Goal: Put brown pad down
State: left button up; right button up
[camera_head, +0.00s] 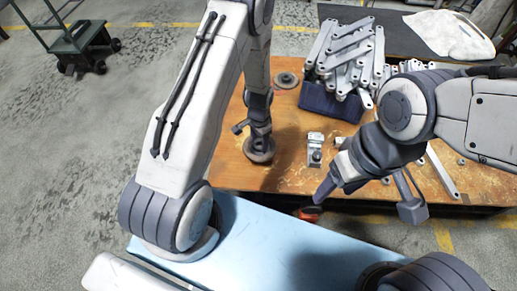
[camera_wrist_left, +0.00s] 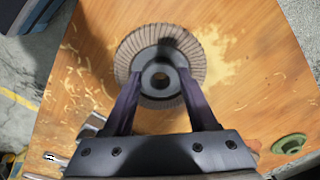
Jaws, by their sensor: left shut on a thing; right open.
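The brown pad (camera_wrist_left: 204,48) is a round disc with a pleated brown rim and a dark hub. It lies flat between the fingers of my left gripper (camera_wrist_left: 160,76), which is shut on its hub. In the head view the pad (camera_head: 259,158) is under my left gripper (camera_head: 259,142), at the left part of the wooden bench; whether it touches the bench top I cannot tell. My right gripper (camera_head: 320,196) is open and empty near the bench's front edge.
The wooden bench (camera_head: 285,180) bears a dark blue bin (camera_head: 330,104) heaped with grey brackets. A grey disc (camera_head: 287,79) lies left of the bin, a small metal fixture (camera_head: 315,155) right of the pad. A green disc (camera_wrist_left: 289,144) shows in the left wrist view.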

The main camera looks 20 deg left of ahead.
aim_at(258, 148)
pick_arm(q)
jog(key=shift+a+f+b, duration=0.15)
jog(key=shift+f+b, duration=0.25)
jog(key=shift+f, duration=1.7)
jog(key=shift+f, duration=0.2)
jog(key=o, duration=1.2)
jog(key=shift+r, duration=0.1)
